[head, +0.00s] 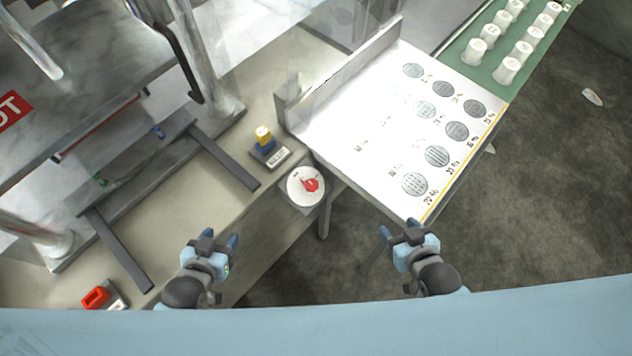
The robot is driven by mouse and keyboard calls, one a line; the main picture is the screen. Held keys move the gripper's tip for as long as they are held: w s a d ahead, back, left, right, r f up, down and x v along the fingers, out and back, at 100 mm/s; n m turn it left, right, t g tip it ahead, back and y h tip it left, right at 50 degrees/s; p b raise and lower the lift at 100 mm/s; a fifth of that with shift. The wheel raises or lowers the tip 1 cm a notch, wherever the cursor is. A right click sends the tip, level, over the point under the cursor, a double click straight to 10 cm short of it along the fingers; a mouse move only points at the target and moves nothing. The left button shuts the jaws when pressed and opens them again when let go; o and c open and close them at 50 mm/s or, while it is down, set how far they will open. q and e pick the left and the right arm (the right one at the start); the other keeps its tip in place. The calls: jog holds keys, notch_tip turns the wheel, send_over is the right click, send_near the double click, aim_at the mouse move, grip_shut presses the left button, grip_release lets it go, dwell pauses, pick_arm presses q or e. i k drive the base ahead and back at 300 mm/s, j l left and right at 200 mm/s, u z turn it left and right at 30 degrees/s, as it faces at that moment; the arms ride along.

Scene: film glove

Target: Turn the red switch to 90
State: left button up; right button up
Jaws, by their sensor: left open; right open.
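The red switch (310,184) sits on a round white dial (294,187) at the table's edge, near the middle of the head view. The dial's markings are too small to read. My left gripper (220,238) is open and empty, below and to the left of the dial. My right gripper (400,230) is open and empty, below and to the right of the dial. Both are apart from the switch.
A yellow and blue part (265,140) stands on a small block behind the dial. A white board with printed circles (375,150) lies to the right. A red-topped box (97,297) is at lower left. A green tray (480,75) holds several white cups. A metal press frame fills the left.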

aim_at(311, 184)
jog(key=k+l+u, duration=0.2)
jog(key=u, duration=0.25)
jog(key=k+u, duration=0.3)
jog(key=u, duration=0.15)
jog(key=k+u, duration=0.3)
jog(key=u, duration=0.15)
